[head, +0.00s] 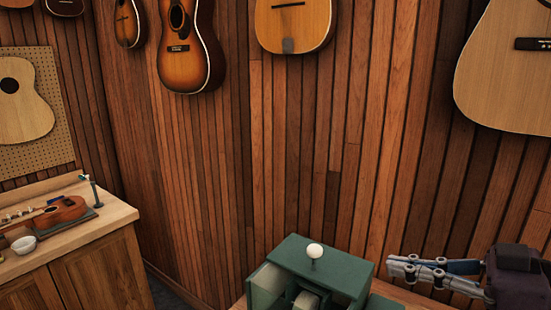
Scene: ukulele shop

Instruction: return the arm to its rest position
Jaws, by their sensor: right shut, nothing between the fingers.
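My right gripper (398,265) is at the lower right, with its fingers pointing left. The fingers lie close together with nothing between them. It is to the right of a dark green box (322,262) and apart from it in the picture. A dark part of my right arm shows behind the fingers at the right edge. My left gripper is not in view.
The green box has a white knob (315,250) on top and an open part on its left side. A wooden workbench (95,222) at the left holds a small ukulele (62,212) and a white bowl (23,244). Guitars hang on the wood-slat wall (290,150).

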